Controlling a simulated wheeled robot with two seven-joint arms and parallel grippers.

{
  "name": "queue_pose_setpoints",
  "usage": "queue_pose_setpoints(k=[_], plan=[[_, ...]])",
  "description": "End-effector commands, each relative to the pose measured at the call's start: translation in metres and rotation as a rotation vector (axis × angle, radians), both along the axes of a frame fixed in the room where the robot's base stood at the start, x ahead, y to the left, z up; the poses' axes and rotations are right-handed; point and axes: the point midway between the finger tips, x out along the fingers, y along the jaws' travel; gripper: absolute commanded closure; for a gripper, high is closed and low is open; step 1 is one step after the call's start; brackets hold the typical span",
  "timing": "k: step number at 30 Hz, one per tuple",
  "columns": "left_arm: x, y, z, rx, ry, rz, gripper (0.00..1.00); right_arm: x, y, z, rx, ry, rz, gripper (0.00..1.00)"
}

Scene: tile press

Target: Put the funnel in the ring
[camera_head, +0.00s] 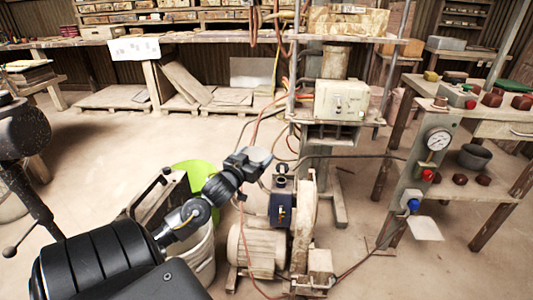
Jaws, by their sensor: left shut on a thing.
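My left gripper (251,163) reaches in from the left and is shut on a small grey rounded piece (259,154), which looks like the funnel. Its lower part is hard to make out. The gripper is in the air, in the picture just left of and above the vacuum pump's blue box (282,212). A dark round fitting (281,169) stands on top of the pump, just right of the held piece. I cannot tell whether that fitting is the ring. The gap between the piece and the fitting is unclear. My right gripper is not in view.
A pale bucket (203,256) and a lime-green object (205,172) are partly behind my left arm. The pump's motor (254,254) stands on the floor. A gauge panel (430,155) and workbench (505,205) are right. Hoses hang behind the pump. Open floor (105,165) lies left.

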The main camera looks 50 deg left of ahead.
Motion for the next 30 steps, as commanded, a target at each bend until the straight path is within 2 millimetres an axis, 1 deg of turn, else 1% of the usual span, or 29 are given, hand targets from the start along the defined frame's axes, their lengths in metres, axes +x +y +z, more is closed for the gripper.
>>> queue_pose_setpoints(k=[1,3,6,14,16,18,20,23,26,27,29,30], plan=[[-0.006,0.001,0.004,0.001,0.0,0.0,0.41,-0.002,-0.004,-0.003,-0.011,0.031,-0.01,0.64],[-0.011,0.001,0.006,0.002,0.002,-0.001,0.41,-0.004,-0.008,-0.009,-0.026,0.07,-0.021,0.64],[-0.017,0.002,0.008,0.001,0.0,-0.001,0.41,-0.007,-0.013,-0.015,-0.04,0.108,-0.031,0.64],[-0.022,0.002,0.01,0.0,-0.001,-0.001,0.41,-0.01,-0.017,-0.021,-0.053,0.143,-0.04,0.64],[-0.022,-0.001,0.007,-0.002,-0.001,-0.003,0.41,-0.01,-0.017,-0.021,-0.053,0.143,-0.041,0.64],[-0.023,-0.009,0.001,-0.005,-0.002,-0.009,0.41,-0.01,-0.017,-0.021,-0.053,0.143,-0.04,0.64],[-0.024,-0.021,-0.007,-0.008,-0.002,-0.017,0.41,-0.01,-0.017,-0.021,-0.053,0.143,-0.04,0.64],[-0.026,-0.052,-0.024,-0.012,-0.003,-0.043,0.41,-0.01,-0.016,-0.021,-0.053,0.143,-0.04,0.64],[-0.028,-0.094,-0.039,-0.014,-0.003,-0.08,0.41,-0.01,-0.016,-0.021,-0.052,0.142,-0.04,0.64],[-0.028,-0.113,-0.043,-0.012,-0.004,-0.097,0.41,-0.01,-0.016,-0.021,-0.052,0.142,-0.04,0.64],[-0.03,-0.14,-0.047,-0.011,-0.005,-0.123,0.41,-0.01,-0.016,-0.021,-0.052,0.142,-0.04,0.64],[-0.03,-0.159,-0.048,-0.012,-0.007,-0.141,0.41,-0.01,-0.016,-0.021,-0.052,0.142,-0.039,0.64]])
